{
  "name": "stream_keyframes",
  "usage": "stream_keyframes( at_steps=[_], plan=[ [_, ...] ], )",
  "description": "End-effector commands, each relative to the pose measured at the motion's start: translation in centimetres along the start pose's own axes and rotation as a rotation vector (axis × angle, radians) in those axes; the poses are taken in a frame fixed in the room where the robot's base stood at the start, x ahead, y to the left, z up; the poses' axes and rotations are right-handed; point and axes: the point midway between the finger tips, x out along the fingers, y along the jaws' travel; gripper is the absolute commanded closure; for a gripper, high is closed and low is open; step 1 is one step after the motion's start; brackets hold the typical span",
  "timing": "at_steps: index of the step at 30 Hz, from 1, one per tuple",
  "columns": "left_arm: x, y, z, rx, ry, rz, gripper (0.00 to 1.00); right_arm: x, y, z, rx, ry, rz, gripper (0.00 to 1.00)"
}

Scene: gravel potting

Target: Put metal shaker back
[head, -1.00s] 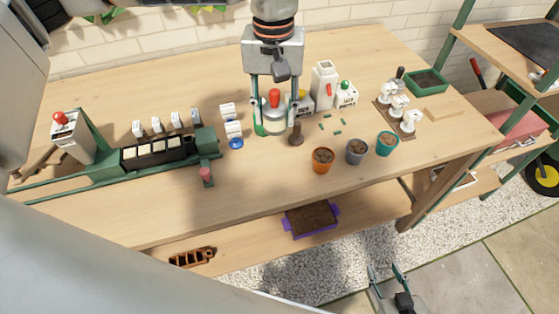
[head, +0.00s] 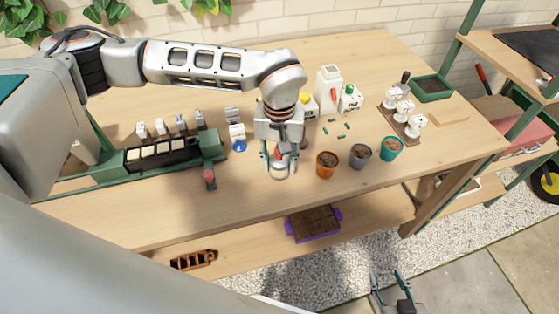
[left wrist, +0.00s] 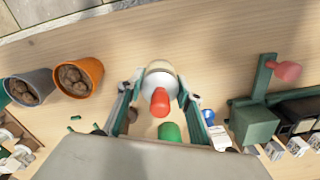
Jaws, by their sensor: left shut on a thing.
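The metal shaker (head: 280,174) is a pale metal container with a red knob. It is between the fingers of my left gripper (head: 280,163), which is shut on it, over the front part of the bench left of the orange pot. In the left wrist view the shaker (left wrist: 160,80) is between the two fingers, its red knob toward the camera. I cannot tell whether its base touches the bench. My right gripper (head: 390,275) is open and empty, low in front of the bench.
An orange pot (head: 327,171), a grey pot (head: 361,160) and a teal pot (head: 391,155) stand to the right. White bottles (head: 329,90) stand behind. A green rail fixture (head: 211,146) is to the left. The bench (head: 230,200) is clear at its front left.

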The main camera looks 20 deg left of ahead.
Motion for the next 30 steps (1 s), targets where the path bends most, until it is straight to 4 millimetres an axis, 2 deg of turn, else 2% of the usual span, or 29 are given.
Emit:
stream_keyframes(
  at_steps=[11,12,13,14,24,30],
  plan=[
    [0.4,0.0,-0.1,0.001,0.002,0.001,0.8,0.1,0.0,0.3,0.001,-0.003,0.0,0.6],
    [0.4,0.0,0.0,0.001,0.002,0.001,0.57,0.1,0.0,0.2,0.0,-0.002,0.0,0.6],
    [0.4,0.0,0.0,0.001,0.002,0.001,0.49,0.1,0.0,0.2,0.0,-0.002,0.0,0.6],
    [0.4,0.0,0.0,0.001,0.002,0.001,0.48,0.1,0.0,0.2,0.0,-0.002,0.0,0.6],
    [0.2,0.0,0.0,0.0,0.002,0.001,0.48,0.0,0.1,-0.2,0.0,0.003,0.001,0.6],
    [-2.0,0.1,-0.2,0.001,0.006,0.002,0.48,0.0,0.1,-0.3,0.0,0.005,0.001,0.6]
  ],
)
